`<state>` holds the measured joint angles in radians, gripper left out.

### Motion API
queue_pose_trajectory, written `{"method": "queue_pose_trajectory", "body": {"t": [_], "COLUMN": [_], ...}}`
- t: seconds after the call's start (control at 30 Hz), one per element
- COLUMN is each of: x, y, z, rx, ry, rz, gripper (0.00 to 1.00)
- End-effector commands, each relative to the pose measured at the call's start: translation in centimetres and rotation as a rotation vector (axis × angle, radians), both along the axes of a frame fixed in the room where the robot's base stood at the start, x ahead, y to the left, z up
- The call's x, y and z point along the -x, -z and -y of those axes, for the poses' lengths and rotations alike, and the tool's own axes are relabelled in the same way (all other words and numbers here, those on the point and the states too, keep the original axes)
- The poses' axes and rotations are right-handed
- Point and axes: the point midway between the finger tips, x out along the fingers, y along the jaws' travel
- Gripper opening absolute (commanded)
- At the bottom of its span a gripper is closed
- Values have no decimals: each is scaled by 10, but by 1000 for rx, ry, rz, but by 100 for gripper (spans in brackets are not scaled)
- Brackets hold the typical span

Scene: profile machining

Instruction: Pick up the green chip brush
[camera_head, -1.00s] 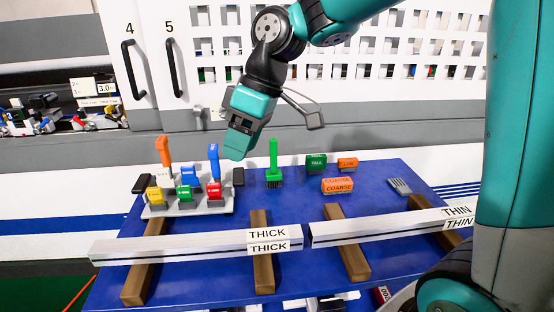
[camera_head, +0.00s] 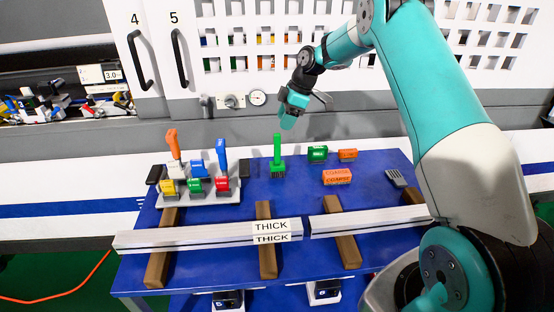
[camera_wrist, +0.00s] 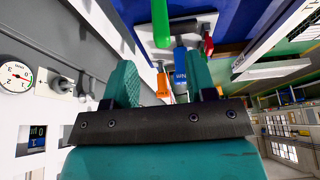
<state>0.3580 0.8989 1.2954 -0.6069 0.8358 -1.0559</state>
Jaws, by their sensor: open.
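The green chip brush (camera_head: 277,152) stands upright on the blue table, handle up and dark bristles down, right of the grey tool rack. My gripper (camera_head: 288,122) is above the brush's handle top and slightly to its right, apart from it in the head view. In the wrist view my gripper (camera_wrist: 160,80) shows its two teal fingers spread with nothing clamped between them. A green upright shape (camera_wrist: 160,22) at the top of that view looks like the brush handle, but I cannot be sure.
The grey rack (camera_head: 205,200) holds orange and blue handled tools and coloured blocks. A green block (camera_head: 317,154) and orange blocks (camera_head: 337,177) lie right of the brush. A THICK-labelled profile (camera_head: 200,239) lies across the front. A white cabinet wall stands behind.

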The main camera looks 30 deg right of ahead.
Motion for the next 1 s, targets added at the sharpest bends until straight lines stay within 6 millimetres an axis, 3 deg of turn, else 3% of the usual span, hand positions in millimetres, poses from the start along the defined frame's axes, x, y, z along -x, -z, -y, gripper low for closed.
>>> {"method": "queue_pose_trajectory", "body": {"t": [0.7, 0.97, 1.0], "x": [-9, -10, -10], "y": [75, 80, 80], "z": [-29, -30, -30], "rx": [0, 0, 0], "ry": [1, 2, 2], "rz": [-2, 0, 0], "gripper": [51, 51, 42]}}
